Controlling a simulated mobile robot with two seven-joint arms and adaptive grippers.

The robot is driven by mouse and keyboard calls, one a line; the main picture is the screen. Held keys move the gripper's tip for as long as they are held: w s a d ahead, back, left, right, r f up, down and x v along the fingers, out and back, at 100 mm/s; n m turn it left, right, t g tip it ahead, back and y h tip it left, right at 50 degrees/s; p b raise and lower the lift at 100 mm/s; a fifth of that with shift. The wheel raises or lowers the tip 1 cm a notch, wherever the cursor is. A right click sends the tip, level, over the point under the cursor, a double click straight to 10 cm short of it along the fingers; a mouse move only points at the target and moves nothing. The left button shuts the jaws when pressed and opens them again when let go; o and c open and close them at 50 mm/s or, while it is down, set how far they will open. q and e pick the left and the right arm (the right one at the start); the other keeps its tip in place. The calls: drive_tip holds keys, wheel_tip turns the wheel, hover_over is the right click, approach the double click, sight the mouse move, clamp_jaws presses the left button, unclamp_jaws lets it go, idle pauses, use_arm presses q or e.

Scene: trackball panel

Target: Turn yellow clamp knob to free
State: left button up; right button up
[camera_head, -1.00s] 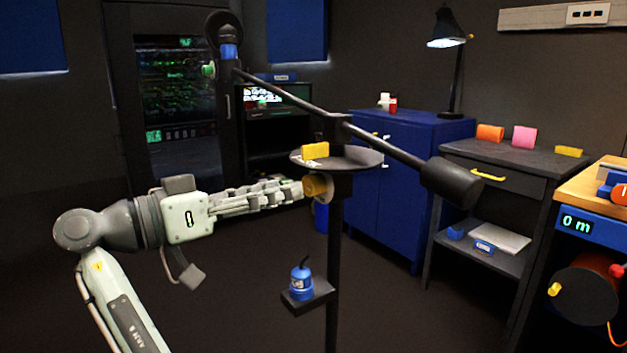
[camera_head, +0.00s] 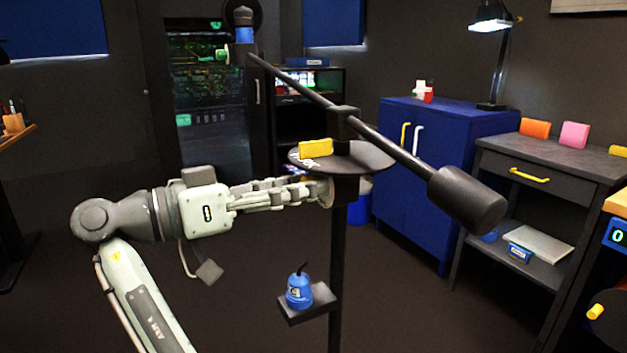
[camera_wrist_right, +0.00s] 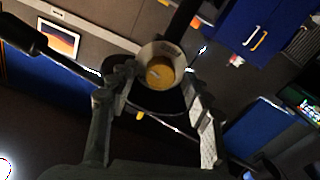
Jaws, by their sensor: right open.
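The yellow clamp knob (camera_wrist_right: 160,73) shows as a round yellow face inside a pale collar in the right wrist view. In the head view the fingers hide the knob, and the pale collar (camera_head: 326,191) shows against the dark post (camera_head: 338,260), below the round plate. My right gripper (camera_head: 314,188) reaches the knob from the left. In the right wrist view its two fingers (camera_wrist_right: 158,84) are open, one on each side of the knob, with gaps between; I cannot tell whether either touches it. My left gripper is not in view.
A dark round plate (camera_head: 372,157) with a yellow block (camera_head: 316,148) sits just above my fingers. A long boom (camera_head: 392,150) with a counterweight (camera_head: 467,198) slants over it. A blue bottle (camera_head: 299,290) stands on a low shelf (camera_head: 318,308) of the post.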

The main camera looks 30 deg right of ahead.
drive_tip(key=shift+d, duration=0.25)
clamp_jaws()
idle(0.4)
